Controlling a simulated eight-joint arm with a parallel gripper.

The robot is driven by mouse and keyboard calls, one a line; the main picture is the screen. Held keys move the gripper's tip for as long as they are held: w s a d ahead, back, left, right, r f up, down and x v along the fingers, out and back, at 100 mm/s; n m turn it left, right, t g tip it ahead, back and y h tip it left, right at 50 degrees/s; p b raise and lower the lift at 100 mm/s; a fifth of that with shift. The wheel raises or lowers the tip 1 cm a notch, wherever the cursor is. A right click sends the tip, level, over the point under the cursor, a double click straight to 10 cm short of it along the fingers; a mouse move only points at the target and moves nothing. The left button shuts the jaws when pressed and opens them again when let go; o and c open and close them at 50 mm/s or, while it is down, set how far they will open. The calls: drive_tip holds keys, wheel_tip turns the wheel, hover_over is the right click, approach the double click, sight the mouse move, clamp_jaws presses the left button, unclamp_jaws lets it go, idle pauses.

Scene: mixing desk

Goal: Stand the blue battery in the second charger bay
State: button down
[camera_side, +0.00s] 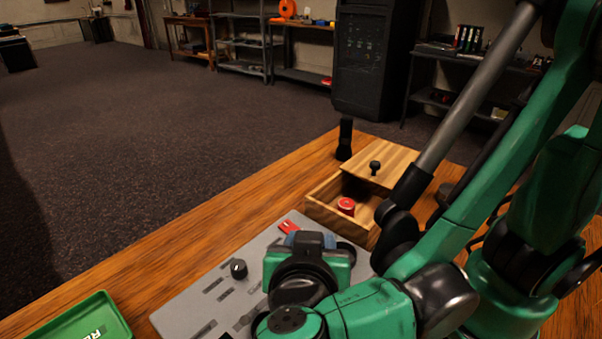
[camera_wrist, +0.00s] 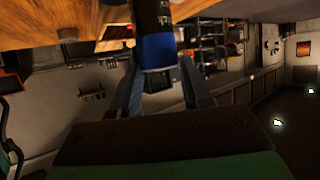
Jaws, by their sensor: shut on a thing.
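The blue battery (camera_wrist: 157,50) shows in the wrist view between the two fingers of my gripper (camera_wrist: 158,68). Its middle is blue and its far end, toward the wood at the top of that view, is dark. My gripper is shut on it. In the side view my gripper (camera_side: 308,243) is low over the far end of the grey desk panel (camera_side: 205,288), and a bit of blue shows at it. My wrist hides most of the battery there. I cannot make out the charger or its second bay in either view, nor whether the battery touches anything.
A wooden box (camera_side: 323,219) with a partly open lid (camera_side: 390,160) holds a red round thing (camera_side: 346,206), just beyond my gripper. A black upright piece (camera_side: 345,138) stands behind it. A green tray (camera_side: 70,325) lies front left. The panel carries a black knob (camera_side: 238,268) and a red part (camera_side: 289,226).

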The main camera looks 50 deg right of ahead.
drive_tip(key=shift+f, duration=1.9)
drive_tip(key=shift+r, duration=0.2)
drive_tip(key=shift+r, duration=0.6)
drive_tip(key=shift+f, duration=1.15)
idle(0.4)
drive_tip(key=shift+r, duration=0.15)
drive_tip(key=shift+r, duration=0.65)
idle(0.7)
